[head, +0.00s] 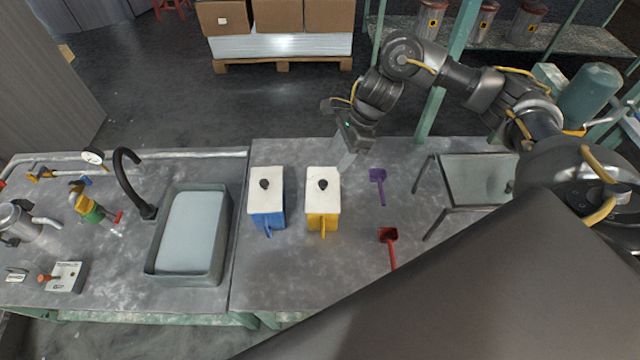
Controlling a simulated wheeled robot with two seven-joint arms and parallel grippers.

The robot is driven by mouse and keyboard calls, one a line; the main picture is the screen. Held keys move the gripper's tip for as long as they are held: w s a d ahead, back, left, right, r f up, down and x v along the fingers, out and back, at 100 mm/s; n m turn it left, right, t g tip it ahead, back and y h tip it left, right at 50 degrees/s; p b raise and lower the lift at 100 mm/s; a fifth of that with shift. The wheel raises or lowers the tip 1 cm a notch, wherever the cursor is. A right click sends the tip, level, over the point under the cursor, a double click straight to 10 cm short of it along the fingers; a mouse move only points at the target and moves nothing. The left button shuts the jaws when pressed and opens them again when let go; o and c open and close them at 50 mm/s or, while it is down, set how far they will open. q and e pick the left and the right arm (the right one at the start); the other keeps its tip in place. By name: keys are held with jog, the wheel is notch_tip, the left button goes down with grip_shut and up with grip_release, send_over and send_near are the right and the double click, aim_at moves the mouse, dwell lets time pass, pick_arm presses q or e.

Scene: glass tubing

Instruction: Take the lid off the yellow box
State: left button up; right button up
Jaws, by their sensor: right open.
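The yellow box (316,222) stands on the workbench near the middle of the head view, with a yellow handle toward me. Its white lid (322,201) lies on top and has a black knob (323,184). My right gripper (346,163) is open and empty, pointing down, just behind and to the right of the lid. I cannot tell if it touches anything. My left gripper is not in view.
A blue box (268,220) with a similar white lid stands left of the yellow one. A purple scoop (378,176) and a red scoop (389,237) lie to the right. A metal stand (478,180) is farther right; a sink (190,235) is left.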

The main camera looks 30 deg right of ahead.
aim_at(323, 182)
jog(key=p+x, duration=0.1)
jog(key=x, duration=0.3)
jog(key=shift+f, duration=0.4)
jog(key=shift+a+f, duration=0.2)
jog(key=shift+f, duration=0.1)
jog(key=shift+a+f+p, duration=0.2)
jog(key=shift+f+p, duration=0.2)
jog(key=shift+p, duration=0.1)
jog(key=p+x, duration=0.1)
jog(key=x, duration=0.2)
jog(key=shift+w+f, duration=0.1)
jog(key=shift+f, duration=0.2)
jog(key=shift+a+f, duration=0.15)
jog(key=shift+f, duration=0.2)
